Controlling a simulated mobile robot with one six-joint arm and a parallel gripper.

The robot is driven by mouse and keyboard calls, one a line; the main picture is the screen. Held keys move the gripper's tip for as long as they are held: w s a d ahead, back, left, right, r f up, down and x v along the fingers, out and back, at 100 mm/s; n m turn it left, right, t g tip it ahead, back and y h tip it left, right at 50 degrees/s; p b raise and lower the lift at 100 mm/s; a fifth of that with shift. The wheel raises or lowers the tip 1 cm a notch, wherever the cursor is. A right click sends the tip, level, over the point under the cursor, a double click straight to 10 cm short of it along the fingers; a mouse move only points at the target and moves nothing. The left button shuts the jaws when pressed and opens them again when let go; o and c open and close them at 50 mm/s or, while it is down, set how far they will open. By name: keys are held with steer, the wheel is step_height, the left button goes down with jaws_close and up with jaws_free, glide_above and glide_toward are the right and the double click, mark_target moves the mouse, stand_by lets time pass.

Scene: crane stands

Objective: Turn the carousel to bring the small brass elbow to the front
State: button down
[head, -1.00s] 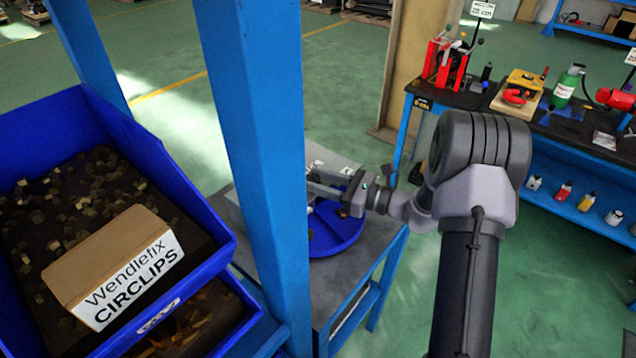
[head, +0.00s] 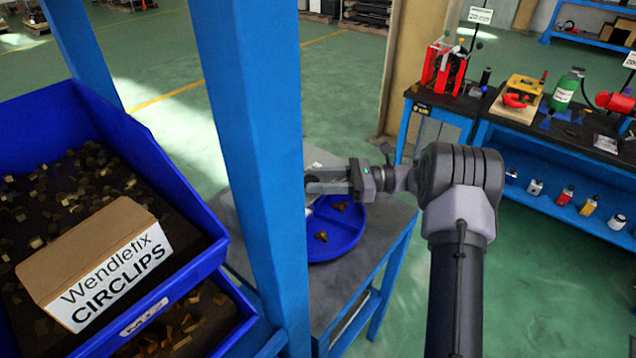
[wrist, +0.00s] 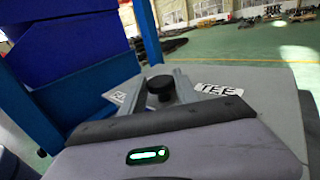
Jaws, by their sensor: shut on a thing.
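The carousel (head: 345,245) is a round blue tray on a grey bench, partly hidden by a blue post and my gripper. Two small brass fittings, one nearer (head: 321,237) and one farther (head: 340,206), lie in it; I cannot tell which is the small elbow. My gripper (head: 314,181) reaches left over the tray, its tips partly behind the post. In the wrist view the fingers (wrist: 172,88) are closed around an upright black knob (wrist: 160,86).
The blue post (head: 258,180) stands close to my gripper's left. Blue bins (head: 190,190) with a Wendlefix circlips box (head: 95,262) fill the left. A tool bench (head: 520,125) stands at the back right. Green floor is open between.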

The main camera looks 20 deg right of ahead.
steer(key=shift+w+n+g, duration=0.1)
steer(key=shift+n+g, duration=0.3)
steer(key=shift+g, duration=0.2)
steer(key=c, duration=0.9)
jaws_free()
steer(key=shift+d, duration=0.1)
